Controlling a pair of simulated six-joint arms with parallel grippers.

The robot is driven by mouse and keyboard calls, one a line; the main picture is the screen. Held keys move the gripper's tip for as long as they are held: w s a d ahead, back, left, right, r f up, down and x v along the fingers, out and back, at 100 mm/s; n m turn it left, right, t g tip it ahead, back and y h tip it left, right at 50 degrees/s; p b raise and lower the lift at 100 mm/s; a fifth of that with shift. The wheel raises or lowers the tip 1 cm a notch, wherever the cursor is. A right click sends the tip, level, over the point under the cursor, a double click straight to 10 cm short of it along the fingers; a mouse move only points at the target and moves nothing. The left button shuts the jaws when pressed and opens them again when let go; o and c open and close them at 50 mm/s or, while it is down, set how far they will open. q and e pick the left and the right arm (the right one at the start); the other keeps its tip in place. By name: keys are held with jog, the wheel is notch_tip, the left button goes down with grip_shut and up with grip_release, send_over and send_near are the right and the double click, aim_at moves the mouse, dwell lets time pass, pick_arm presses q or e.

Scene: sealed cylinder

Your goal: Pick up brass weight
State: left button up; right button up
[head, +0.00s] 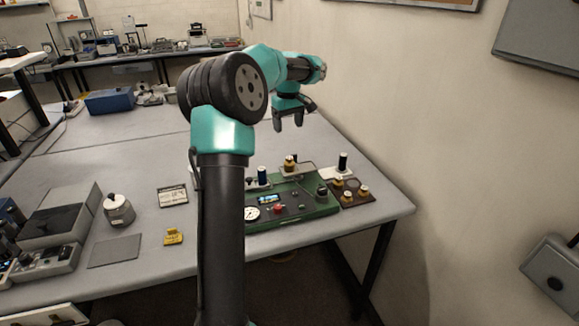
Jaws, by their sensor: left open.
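Several brass weights stand at the right end of the table. One brass weight (290,163) is on a pale pad behind the green panel, and others, such as the front brass weight (350,204), stand on a dark brown tray (358,182). My left gripper (288,126) hangs open and empty above the table, fingers pointing down, beyond the brass weights and apart from them. My right gripper is not in view.
The green panel (305,208) carries a gauge and knobs. A blue cylinder (262,175) and a black cylinder (342,161) stand nearby. A metal canister (118,209), a yellow item (173,237) and a label card (172,195) lie left. The wall borders the table's right side.

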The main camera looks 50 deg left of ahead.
aim_at(289, 157)
pick_arm(q)
notch_tip(289, 157, down, 10)
jog(key=shift+f, duration=0.25)
dwell(0.3)
jog(key=shift+d+f, duration=0.15)
jog(key=shift+f, duration=1.15)
jog(key=shift+d+f, duration=0.1)
jog(key=shift+f, duration=1.2)
jog(key=c, duration=1.3)
jog(key=shift+o, duration=0.2)
jog(key=shift+r, duration=0.1)
